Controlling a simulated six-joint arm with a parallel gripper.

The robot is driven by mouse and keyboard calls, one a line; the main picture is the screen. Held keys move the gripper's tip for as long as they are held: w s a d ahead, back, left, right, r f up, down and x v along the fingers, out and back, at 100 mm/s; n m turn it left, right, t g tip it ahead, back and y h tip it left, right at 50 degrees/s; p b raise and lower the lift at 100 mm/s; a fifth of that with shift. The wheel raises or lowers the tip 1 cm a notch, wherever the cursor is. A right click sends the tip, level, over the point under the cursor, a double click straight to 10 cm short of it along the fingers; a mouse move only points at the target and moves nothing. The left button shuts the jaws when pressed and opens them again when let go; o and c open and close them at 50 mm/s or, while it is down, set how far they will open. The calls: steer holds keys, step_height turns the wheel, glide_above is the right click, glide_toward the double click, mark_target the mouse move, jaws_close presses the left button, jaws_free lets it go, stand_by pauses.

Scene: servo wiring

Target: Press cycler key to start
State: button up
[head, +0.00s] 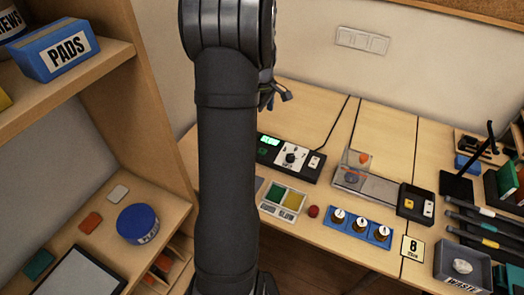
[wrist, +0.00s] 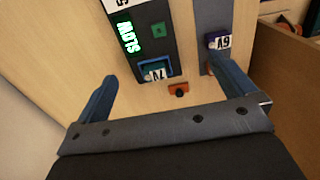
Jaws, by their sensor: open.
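A black control unit (head: 290,158) with a lit green display, a round knob and a white switch stands at the back of the table. In the wrist view a dark panel (wrist: 147,42) carries a lit green readout that looks like SLOW, a small green key (wrist: 158,30) and a blue socket-like block (wrist: 155,70) with a white label. I cannot tell for certain which part is the cycler key. My gripper (wrist: 168,85) is open and empty, its blue fingers spread apart before the panel's near end. In the head view my arm hides most of it.
A grey strip with a purple block (wrist: 217,41) lies beside the panel, and a small orange piece (wrist: 179,90) lies near it. Along the table stand a green-and-yellow tray (head: 283,212), a blue rack (head: 357,235) and a clear-topped device (head: 355,170). Shelving (head: 160,100) rises at left.

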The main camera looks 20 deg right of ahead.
step_height(320, 180, up, 2)
steer(key=shift+r, duration=0.2)
steer(key=shift+c, duration=0.2)
